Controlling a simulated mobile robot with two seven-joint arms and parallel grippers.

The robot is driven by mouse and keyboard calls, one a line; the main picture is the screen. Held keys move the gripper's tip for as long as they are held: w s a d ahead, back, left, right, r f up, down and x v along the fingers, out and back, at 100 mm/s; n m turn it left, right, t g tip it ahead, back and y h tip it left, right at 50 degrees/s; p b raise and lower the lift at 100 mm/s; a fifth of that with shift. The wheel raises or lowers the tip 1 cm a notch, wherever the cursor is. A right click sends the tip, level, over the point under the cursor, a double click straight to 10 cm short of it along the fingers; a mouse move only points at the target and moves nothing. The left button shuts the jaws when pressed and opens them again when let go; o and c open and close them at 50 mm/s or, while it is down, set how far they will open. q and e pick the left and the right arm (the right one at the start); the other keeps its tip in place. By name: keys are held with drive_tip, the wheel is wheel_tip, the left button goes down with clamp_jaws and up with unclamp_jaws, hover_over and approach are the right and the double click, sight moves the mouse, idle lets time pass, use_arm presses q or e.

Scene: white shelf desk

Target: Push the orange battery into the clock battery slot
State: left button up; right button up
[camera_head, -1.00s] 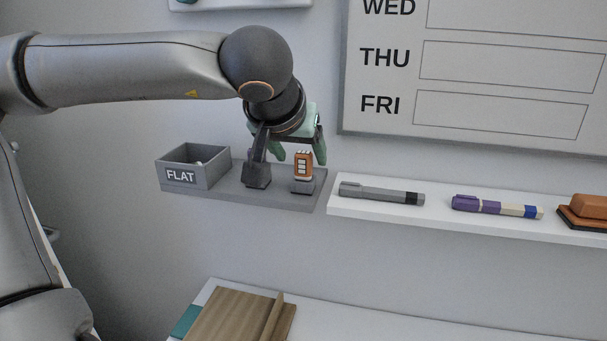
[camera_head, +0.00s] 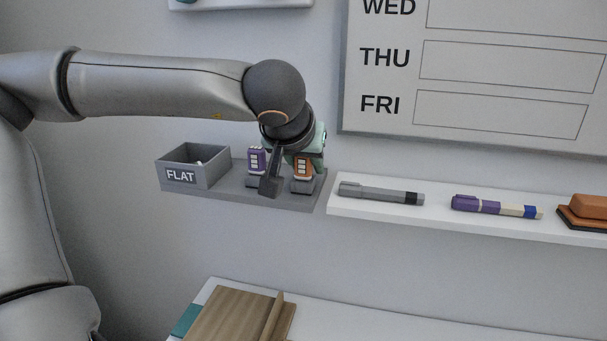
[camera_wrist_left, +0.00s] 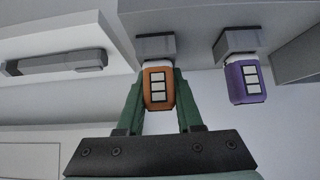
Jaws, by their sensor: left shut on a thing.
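The orange battery (camera_head: 303,166) stands upright in a small grey holder on the grey shelf. In the left wrist view the orange battery (camera_wrist_left: 158,87) is between the two green fingers of my left gripper (camera_wrist_left: 158,90), which is shut on it. In the head view my left gripper (camera_head: 300,160) is at the battery, partly hidden behind the wrist. The battery's lower end is in or against its holder (camera_wrist_left: 155,47). The clock and its battery slot cannot be made out. My right gripper is not in view.
A purple battery (camera_head: 256,161) stands in a holder just left of the orange one. A grey box marked FLAT (camera_head: 193,167) sits farther left. Grey (camera_head: 380,194) and purple (camera_head: 495,207) markers lie on the white shelf at right. A wooden object (camera_head: 235,315) lies below.

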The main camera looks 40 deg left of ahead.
use_arm(q)
clamp_jaws()
wheel_tip(320, 180, up, 10)
drive_tip(key=p, duration=0.1)
idle(0.5)
